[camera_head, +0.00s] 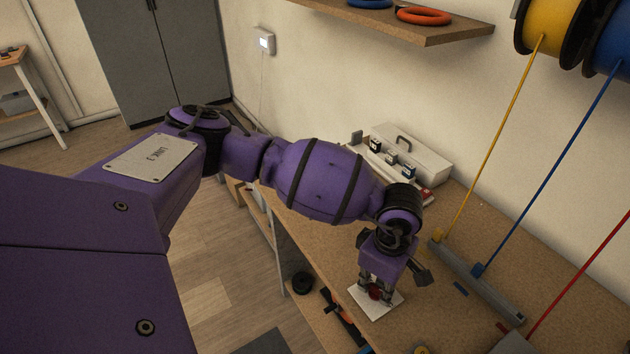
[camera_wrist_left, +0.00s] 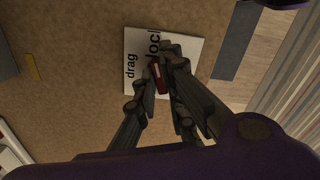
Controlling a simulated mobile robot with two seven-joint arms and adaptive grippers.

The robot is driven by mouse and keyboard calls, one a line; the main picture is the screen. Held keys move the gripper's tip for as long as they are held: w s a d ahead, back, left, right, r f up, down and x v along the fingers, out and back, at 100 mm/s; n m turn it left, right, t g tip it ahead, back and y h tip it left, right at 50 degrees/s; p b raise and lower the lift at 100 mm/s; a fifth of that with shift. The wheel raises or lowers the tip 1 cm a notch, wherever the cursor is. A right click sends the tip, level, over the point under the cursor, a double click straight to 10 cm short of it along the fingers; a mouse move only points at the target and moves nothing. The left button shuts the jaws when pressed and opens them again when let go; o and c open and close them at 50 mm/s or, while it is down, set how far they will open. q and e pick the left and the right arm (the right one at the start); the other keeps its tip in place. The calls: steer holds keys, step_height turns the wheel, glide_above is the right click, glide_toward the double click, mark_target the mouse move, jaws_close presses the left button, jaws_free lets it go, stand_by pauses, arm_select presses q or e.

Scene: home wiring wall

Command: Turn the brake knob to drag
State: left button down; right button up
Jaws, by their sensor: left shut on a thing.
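The brake knob (camera_wrist_left: 158,80) is a small dark red handle on a white plate (camera_wrist_left: 188,58) on the workbench. In the left wrist view the plate bears the words "drag" and a partly covered "loc…". The knob's upper end lies close to the covered word; its exact pointing is hard to tell. My left gripper (camera_wrist_left: 160,77) points down at the plate, with its fingers shut on the knob from both sides. In the head view the plate (camera_head: 385,307) sits near the bench's front edge, and my left gripper (camera_head: 376,291) hides most of the knob. My right gripper is not in view.
A shelf (camera_head: 405,22) hangs above. Bare bench surface lies right of the plate.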

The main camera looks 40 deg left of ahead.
arm_select(q)
steer(key=shift+r, duration=0.15)
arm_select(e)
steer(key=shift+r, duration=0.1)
arm_select(q)
steer(key=shift+n+p, duration=0.35)
steer(key=shift+n, duration=0.65)
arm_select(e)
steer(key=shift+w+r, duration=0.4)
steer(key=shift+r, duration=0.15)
arm_select(q)
steer(key=shift+n+p, duration=0.55)
steer(key=shift+n, duration=0.45)
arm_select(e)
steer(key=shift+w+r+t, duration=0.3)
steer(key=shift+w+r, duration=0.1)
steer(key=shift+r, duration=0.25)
